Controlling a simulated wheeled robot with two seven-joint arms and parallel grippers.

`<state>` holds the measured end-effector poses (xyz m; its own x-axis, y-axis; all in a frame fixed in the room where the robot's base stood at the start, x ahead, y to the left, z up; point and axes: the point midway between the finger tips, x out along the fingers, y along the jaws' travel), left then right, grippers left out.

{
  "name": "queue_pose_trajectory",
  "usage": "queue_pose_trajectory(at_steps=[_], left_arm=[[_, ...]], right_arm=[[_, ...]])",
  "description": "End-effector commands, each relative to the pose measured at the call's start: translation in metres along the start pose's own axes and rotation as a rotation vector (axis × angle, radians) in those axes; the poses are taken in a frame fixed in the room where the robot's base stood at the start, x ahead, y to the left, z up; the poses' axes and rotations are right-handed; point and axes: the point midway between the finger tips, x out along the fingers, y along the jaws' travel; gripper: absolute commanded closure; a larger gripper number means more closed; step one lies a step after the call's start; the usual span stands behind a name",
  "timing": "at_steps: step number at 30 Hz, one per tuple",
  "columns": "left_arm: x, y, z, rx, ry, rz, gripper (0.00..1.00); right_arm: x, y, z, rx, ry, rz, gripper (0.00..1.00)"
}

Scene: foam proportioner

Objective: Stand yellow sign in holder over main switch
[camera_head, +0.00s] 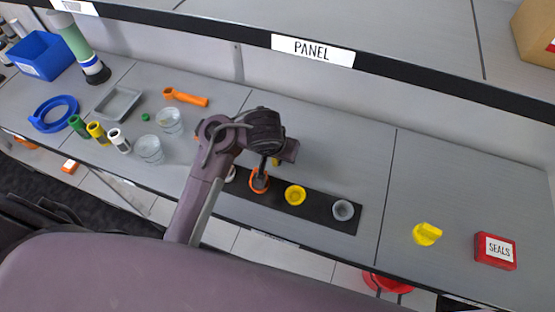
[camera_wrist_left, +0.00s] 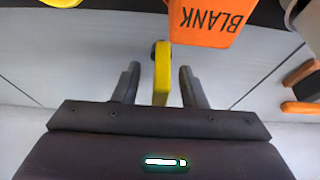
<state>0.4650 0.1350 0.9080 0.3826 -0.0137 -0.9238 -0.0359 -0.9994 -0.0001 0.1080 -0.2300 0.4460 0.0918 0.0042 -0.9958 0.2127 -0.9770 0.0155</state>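My left gripper (camera_head: 262,178) is over the back edge of the black strip, beside an orange ring-like part (camera_head: 258,186). In the left wrist view a narrow yellow piece (camera_wrist_left: 161,80) stands between the fingers of this gripper (camera_wrist_left: 158,68), with a gap on each side. It has a dark round spot at its far end. I cannot tell whether it is the yellow sign. An orange part marked BLANK (camera_wrist_left: 207,20) is just beyond. A yellow cup (camera_head: 295,196) and a grey cup (camera_head: 343,210) sit on the strip. No main switch is identifiable. My right gripper is not in view.
A yellow knob-like part (camera_head: 427,234) and a red SEALS box (camera_head: 495,250) lie at the right. Clear cups (camera_head: 149,149), coloured tubes (camera_head: 96,132), a grey tray (camera_head: 118,102) and an orange tool (camera_head: 186,97) are at the left. A PANEL-labelled shelf (camera_head: 400,70) overhangs the back.

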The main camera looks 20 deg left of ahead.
Motion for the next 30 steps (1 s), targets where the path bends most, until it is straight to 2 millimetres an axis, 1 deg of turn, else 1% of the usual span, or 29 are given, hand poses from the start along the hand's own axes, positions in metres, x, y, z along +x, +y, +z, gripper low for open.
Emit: queue_pose_trajectory(at_steps=[1,9,18,26,30], left_arm=[[0.0039,0.0002,0.0005,0.0,0.0,0.0,0.62],[0.0028,-0.0001,-0.0004,0.0,0.0,0.0,0.62],[0.0029,-0.0002,-0.0003,0.0,0.0,-0.001,1.0],[0.0028,-0.0003,-0.0002,0.0,0.0,-0.001,1.0],[-0.0002,-0.0003,-0.0015,0.0,0.0,-0.001,1.0]], right_arm=[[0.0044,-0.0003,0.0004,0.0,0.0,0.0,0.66],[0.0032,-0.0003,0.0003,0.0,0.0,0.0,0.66],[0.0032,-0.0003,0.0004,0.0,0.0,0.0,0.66],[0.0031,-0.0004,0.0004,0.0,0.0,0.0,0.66],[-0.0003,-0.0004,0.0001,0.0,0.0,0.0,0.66]])
